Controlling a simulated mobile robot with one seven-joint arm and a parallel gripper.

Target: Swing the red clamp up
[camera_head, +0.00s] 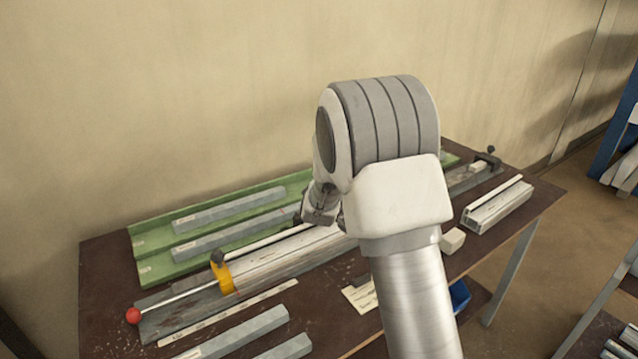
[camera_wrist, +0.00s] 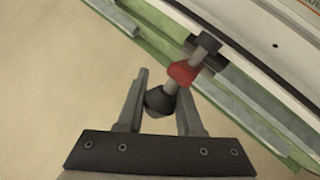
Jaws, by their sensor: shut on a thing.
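The red clamp (camera_wrist: 183,73) shows in the wrist view as a red piece on a grey rod. The rod has a dark block (camera_wrist: 207,44) at its far end, by the white profile's edge, and a black rounded knob (camera_wrist: 160,101) at its near end. My gripper (camera_wrist: 164,88) has this knob between its fingers and is shut on it. I cannot tell from this angle how far the clamp is swung. In the head view my arm hides the red clamp and most of my gripper (camera_head: 320,207).
A yellow clamp (camera_head: 222,277) with a red-ball lever (camera_head: 133,315) sits at the long profile's left end. A green tray (camera_head: 153,240) with grey bars lies behind. A black clamp (camera_head: 488,161) stands at the far right. A white block (camera_head: 452,240) and short profile (camera_head: 497,206) lie right.

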